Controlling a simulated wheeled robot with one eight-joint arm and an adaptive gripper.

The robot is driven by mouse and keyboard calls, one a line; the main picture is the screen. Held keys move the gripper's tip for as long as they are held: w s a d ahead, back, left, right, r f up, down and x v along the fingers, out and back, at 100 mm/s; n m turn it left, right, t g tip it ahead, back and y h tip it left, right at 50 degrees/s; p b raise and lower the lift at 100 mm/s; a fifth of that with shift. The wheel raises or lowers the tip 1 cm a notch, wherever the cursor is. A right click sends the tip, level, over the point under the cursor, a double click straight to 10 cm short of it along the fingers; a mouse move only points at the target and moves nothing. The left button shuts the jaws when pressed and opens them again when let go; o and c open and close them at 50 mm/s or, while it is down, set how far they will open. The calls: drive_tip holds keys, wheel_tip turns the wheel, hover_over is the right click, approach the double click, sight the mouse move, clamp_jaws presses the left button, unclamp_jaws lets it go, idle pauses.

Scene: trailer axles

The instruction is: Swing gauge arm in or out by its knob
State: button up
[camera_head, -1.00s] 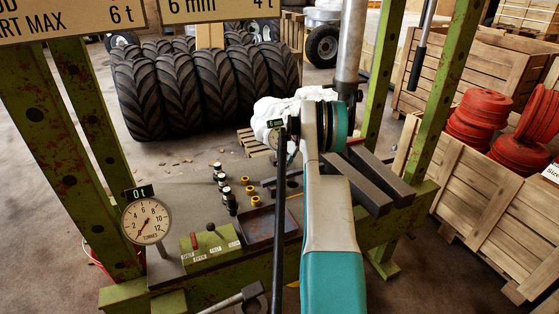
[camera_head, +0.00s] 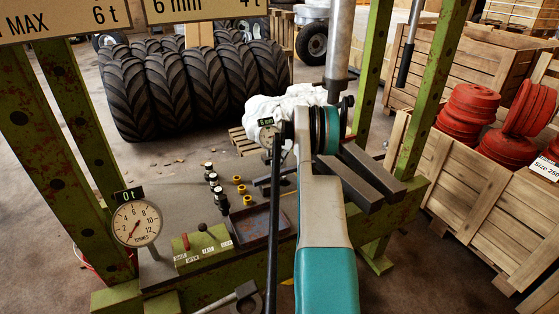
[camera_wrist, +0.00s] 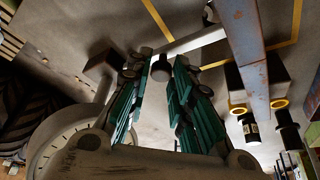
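In the wrist view a dark round knob (camera_wrist: 161,69) sits between the fingertips of my gripper (camera_wrist: 164,64). The teal-padded fingers are apart, with narrow gaps seeming to show on both sides of the knob; contact is not clear. A pale gauge arm (camera_wrist: 196,41) runs from near the knob up and right towards a grey steel bar. A round dial gauge (camera_wrist: 62,150) lies partly behind the gripper at lower left. In the head view the gauge (camera_head: 266,136), under a "6 mm" tag, shows just left of my wrist. My arm hides the gripper and knob there.
The green press frame (camera_head: 409,140) stands around my arm, with a steel ram (camera_head: 341,45) behind the wrist. A tonnes dial (camera_head: 136,223), a lever box (camera_head: 203,245) and small black and yellow parts (camera_head: 240,190) are at left. Wooden crates (camera_head: 465,190) stand at right.

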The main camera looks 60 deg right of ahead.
drive_tip(key=o, duration=0.3)
drive_tip(key=shift+w, duration=0.15)
drive_tip(key=v, duration=0.7)
drive_tip(key=shift+r, duration=0.2)
drive_tip(key=shift+a, duration=0.1)
